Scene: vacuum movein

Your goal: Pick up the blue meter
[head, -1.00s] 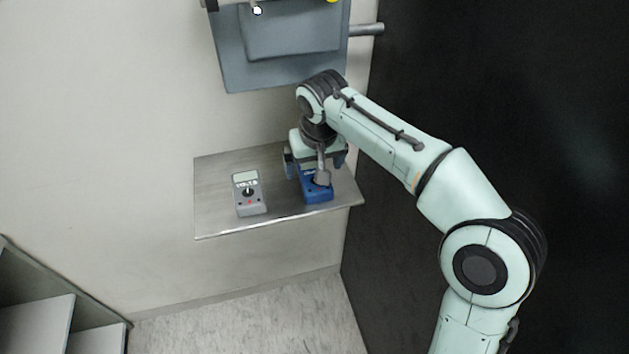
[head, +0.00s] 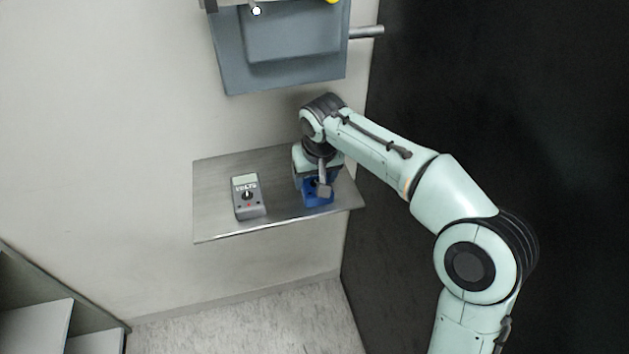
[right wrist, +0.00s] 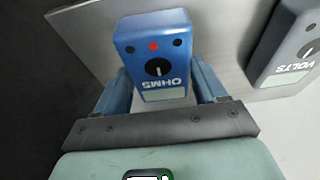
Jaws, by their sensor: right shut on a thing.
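The blue meter (head: 319,196) is on the right part of the metal shelf (head: 222,228), partly hidden by my right gripper and wrist in the head view. In the right wrist view the blue meter (right wrist: 155,62), marked OHMS with a black dial, sits between the two fingers. My right gripper (right wrist: 163,88) is shut on it, one finger on each side. From the head view I cannot tell whether the meter still touches the shelf. My left gripper is not in view.
A grey meter (head: 248,197) marked VOLTS stands left of the blue one, and also shows in the right wrist view (right wrist: 287,45). A grey panel (head: 285,75) is on the wall above. A dark wall (head: 500,120) is close on the right.

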